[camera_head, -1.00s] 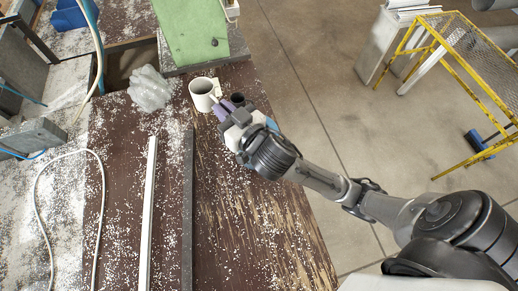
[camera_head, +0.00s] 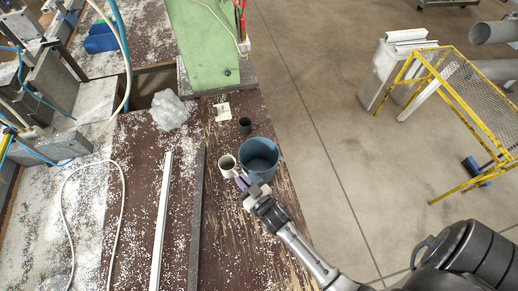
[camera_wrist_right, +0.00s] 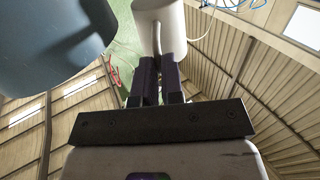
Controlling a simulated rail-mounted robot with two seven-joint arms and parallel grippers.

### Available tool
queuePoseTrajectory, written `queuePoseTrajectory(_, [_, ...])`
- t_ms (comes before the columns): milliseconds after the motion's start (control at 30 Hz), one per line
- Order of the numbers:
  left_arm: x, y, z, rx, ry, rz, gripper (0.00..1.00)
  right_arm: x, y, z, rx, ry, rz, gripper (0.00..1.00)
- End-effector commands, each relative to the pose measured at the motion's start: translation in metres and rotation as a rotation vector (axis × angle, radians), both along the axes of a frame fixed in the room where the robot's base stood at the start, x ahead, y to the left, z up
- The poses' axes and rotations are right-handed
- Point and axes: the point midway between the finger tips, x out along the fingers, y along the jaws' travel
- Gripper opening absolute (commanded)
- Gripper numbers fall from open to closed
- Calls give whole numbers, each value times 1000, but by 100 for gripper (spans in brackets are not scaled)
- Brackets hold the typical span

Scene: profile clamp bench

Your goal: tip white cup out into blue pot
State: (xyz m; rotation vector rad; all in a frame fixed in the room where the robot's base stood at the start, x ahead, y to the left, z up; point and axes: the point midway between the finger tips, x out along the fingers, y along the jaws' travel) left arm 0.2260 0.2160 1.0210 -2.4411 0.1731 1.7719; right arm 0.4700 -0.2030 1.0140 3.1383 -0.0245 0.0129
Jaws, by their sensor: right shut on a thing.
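The white cup (camera_head: 227,167) is just left of the blue pot (camera_head: 259,158), its mouth facing up toward the head camera. I cannot tell what is inside it. My right gripper (camera_head: 243,183) is shut on the cup's handle, at the near right side of the cup. In the right wrist view the purple fingers (camera_wrist_right: 158,78) close on the handle of the cup (camera_wrist_right: 160,22), and the blue pot (camera_wrist_right: 48,45) stands at the left. The pot is open at the top; the gripper is in front of its lower left side. My left gripper is out of view.
A small dark cup (camera_head: 245,126) stands behind the pot, near a paper label (camera_head: 222,112). A clear plastic bag (camera_head: 169,111) lies farther left. A white profile (camera_head: 161,222) and a grey bar (camera_head: 196,222) lie along the table. The table's right edge is close to the pot.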

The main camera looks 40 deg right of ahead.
Motion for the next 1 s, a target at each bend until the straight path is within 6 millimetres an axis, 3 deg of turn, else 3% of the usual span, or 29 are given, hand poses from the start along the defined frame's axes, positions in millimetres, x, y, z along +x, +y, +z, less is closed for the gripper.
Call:
queuePoseTrajectory(133, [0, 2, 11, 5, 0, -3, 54, -19, 5, -17, 0, 8, -10, 0])
queuePoseTrajectory(333, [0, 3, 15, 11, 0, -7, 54, -31, 8, -28, -3, 7, -14, 0])
queuePoseTrajectory(767, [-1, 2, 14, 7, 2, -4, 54, -32, 8, -29, -3, 5, -15, 0])
queuePoseTrajectory(1000, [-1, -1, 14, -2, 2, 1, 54, -24, 5, -18, -6, 1, -18, 0])
